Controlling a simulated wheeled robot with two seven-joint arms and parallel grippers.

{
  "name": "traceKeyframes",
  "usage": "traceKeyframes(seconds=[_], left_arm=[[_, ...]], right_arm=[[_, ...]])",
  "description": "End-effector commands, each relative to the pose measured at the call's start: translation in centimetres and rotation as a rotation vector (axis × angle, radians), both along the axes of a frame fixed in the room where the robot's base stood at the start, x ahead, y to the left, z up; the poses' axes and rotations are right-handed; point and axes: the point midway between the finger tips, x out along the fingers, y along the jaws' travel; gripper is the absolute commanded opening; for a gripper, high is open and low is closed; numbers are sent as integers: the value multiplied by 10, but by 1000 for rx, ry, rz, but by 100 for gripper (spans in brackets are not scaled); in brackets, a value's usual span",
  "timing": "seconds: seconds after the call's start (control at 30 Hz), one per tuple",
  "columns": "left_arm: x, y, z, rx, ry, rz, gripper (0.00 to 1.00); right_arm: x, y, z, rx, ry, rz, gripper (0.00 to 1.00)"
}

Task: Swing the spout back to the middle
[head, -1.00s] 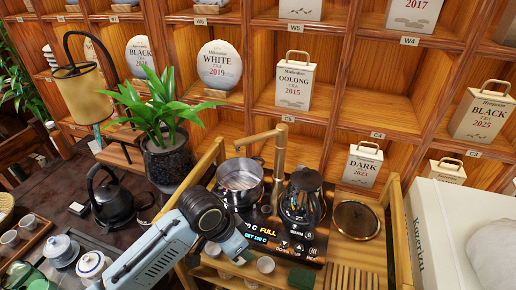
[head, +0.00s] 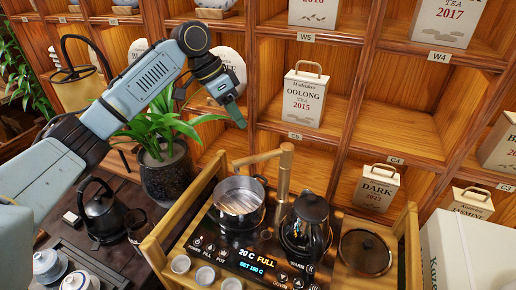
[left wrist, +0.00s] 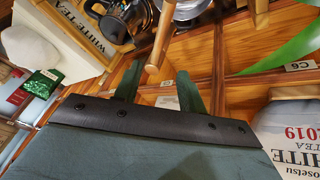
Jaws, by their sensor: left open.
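The wooden spout (head: 262,157) stands on its upright post (head: 284,178) behind the tea stove. Its arm points left over the steel pot (head: 239,198). My left gripper (head: 236,117) is open and empty. In the head view it hangs above the spout's arm, in front of the shelf, apart from the wood. The left wrist view shows its two green fingers (left wrist: 158,88) spread, with a wooden piece of the spout (left wrist: 162,42) appearing between and beyond them. Whether anything touches is not clear there. My right gripper is not in view.
A glass kettle (head: 308,225) stands right of the post. A plant (head: 165,165) is under my left arm. Shelves with tea boxes, such as the oolong box (head: 303,98), rise close behind. A round strainer (head: 365,252) lies at the right.

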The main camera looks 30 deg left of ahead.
Motion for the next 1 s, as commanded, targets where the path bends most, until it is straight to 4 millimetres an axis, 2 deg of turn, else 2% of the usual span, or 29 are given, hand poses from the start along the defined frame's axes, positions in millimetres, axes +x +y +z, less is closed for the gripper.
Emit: traceKeyframes(seconds=[0.3, 0.5, 0.7, 1.0], left_arm=[[9, -26, -61, 1, 4, -3, 41], [16, -40, -93, 1, 3, -1, 41], [19, -47, -108, 2, 0, -2, 41], [19, -48, -111, 2, 0, -2, 41]], right_arm=[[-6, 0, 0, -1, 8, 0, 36], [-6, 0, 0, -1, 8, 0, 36], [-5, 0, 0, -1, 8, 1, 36], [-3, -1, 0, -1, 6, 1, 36]])
